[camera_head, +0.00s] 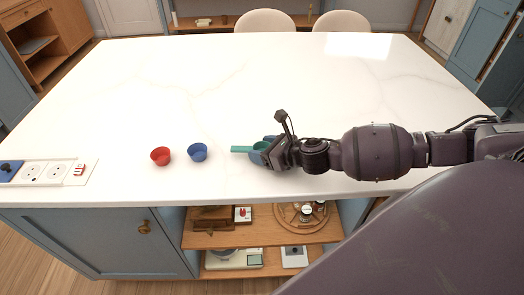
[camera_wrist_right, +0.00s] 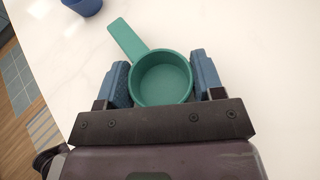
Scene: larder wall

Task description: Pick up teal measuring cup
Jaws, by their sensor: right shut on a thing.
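The teal measuring cup (camera_head: 243,149) is near the front edge of the white counter in the head view, its handle pointing left. In the right wrist view the teal measuring cup (camera_wrist_right: 162,80) sits between the two blue finger pads, opening facing the camera, handle toward the upper left. My right gripper (camera_head: 267,147) is shut on the cup's bowl, which it partly hides in the head view. It also shows in the right wrist view (camera_wrist_right: 163,84). I cannot tell whether the cup touches the counter. My left gripper is not in view.
A blue cup (camera_head: 197,152) and a red cup (camera_head: 160,156) stand left of the teal one. A white panel with round sockets (camera_head: 45,173) lies at the counter's left front. Open shelves (camera_head: 250,238) with items are below the front edge. The counter (camera_head: 190,85) behind is clear.

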